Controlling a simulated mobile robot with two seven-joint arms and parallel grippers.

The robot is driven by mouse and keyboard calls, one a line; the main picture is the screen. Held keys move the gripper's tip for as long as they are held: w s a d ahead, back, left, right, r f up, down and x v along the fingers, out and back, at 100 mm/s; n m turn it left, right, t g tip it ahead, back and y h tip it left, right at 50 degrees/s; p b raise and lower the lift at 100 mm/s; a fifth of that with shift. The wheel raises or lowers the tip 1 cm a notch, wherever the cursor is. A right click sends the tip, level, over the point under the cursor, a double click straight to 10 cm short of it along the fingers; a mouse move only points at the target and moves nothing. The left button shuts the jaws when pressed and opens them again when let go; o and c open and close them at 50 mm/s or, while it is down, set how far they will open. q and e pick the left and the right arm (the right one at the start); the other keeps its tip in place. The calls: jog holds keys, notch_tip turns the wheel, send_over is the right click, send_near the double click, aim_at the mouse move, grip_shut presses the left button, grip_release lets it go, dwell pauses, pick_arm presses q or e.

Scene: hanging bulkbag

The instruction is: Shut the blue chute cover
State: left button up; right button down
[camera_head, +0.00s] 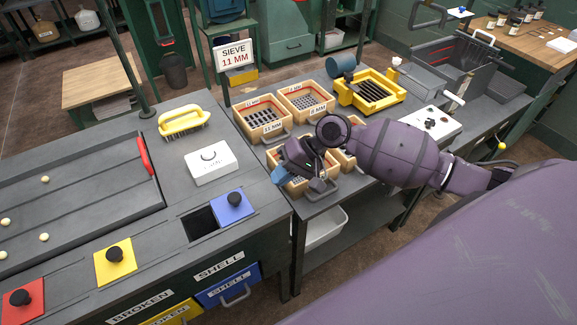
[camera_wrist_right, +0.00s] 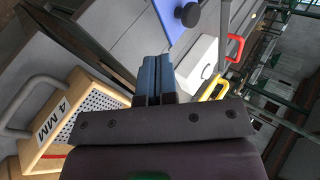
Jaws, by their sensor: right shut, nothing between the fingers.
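The blue chute cover (camera_head: 232,207) lies on the grey bench top with a black knob standing on it. The cover sits to the right of a dark square chute opening (camera_head: 201,221), which is uncovered. The cover also shows at the top of the right wrist view (camera_wrist_right: 176,32), with its knob beside it. My right gripper (camera_head: 279,174) is above the sieve trays, to the right of the cover and apart from it. Its blue fingers (camera_wrist_right: 153,76) are shut with nothing between them. My left gripper is not in view.
A yellow cover (camera_head: 115,262) and a red cover (camera_head: 22,299) with black knobs lie further left. A white box (camera_head: 211,163) and yellow brush (camera_head: 184,121) stand behind the blue cover. Wooden sieve trays (camera_head: 263,120) are on the adjoining bench. A blue drawer (camera_head: 228,287) is below.

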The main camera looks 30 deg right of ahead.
aim_at(231, 203)
jog(key=x, duration=0.4)
jog(key=shift+w+a+f, duration=0.1)
jog(key=shift+a+f, duration=0.15)
jog(key=shift+a, duration=0.05)
jog(key=a, duration=0.3)
jog(key=shift+w+r, duration=0.1)
jog(key=shift+w, duration=0.25)
jog(key=shift+w+a+p, duration=0.1)
jog(key=shift+a+p, duration=0.2)
